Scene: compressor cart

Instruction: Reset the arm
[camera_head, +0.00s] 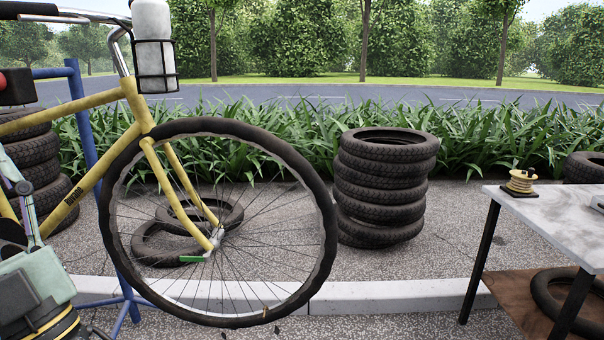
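I cannot make out my gripper in the head view. A pale green boxy unit with a dark panel (36,285) stands at the lower left edge, with a black and yellow banded round part below it. A thin pale teal bar (22,190) rises above it. Both are cut off by the picture edge, and I cannot tell whether they belong to my arm or to equipment here.
A yellow bicycle (88,105) hangs on a blue stand (87,140), its wheel (330,235) near the middle. A tyre stack (385,190) stands behind. A table (560,212) with a yellow spool (520,182) is at right.

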